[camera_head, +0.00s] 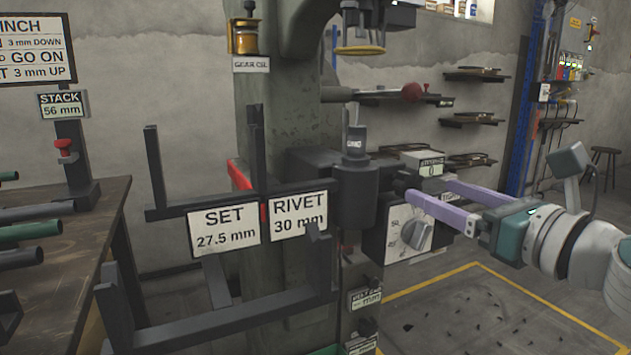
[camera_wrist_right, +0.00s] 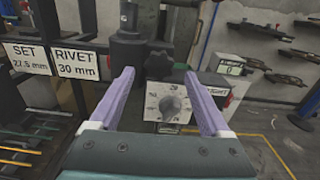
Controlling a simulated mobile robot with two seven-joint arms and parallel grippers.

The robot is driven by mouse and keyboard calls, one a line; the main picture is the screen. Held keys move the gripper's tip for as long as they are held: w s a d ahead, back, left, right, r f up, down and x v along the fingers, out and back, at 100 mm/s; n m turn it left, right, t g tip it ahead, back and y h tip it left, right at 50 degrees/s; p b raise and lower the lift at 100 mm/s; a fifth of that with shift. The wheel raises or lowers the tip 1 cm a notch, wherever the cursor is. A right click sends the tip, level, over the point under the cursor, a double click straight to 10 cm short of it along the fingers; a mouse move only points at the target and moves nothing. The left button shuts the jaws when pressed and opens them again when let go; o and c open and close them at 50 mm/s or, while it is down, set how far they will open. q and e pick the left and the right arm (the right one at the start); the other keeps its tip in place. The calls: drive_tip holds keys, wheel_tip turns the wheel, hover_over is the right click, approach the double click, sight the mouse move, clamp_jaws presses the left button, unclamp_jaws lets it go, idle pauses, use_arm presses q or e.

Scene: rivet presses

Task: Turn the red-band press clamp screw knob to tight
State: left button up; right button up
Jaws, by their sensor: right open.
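The press (camera_head: 280,110) stands in the middle of the head view, with red pieces (camera_head: 240,175) on its left side. On its front is a pale dial plate with a grey pointer knob (camera_head: 415,235); this knob also shows in the right wrist view (camera_wrist_right: 170,105). Above the dial, a dark round knob (camera_wrist_right: 158,65) lies between my right fingertips, apart from both; I cannot tell for sure that it is the clamp screw knob. My right gripper (camera_head: 428,190) is open and empty, its lavender fingers pointing at the press. My left gripper is not in view.
A label reading TIGHT (camera_wrist_right: 217,82) is partly hidden by the right finger. Sign plates SET (camera_head: 223,228) and RIVET (camera_head: 299,214) and a dark bracket (camera_head: 220,322) stand left of the dial. A wooden table (camera_head: 95,240) is at left. The floor at right is mostly clear.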

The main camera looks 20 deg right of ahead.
sight(414, 183)
drive_tip(key=shift+w+a+b, duration=0.15)
drive_tip(key=shift+w, duration=1.2)
drive_tip(key=shift+w+a+b, duration=0.1)
drive_tip(key=shift+w+b, duration=0.05)
drive_tip(key=shift+w, duration=1.2)
clamp_jaws()
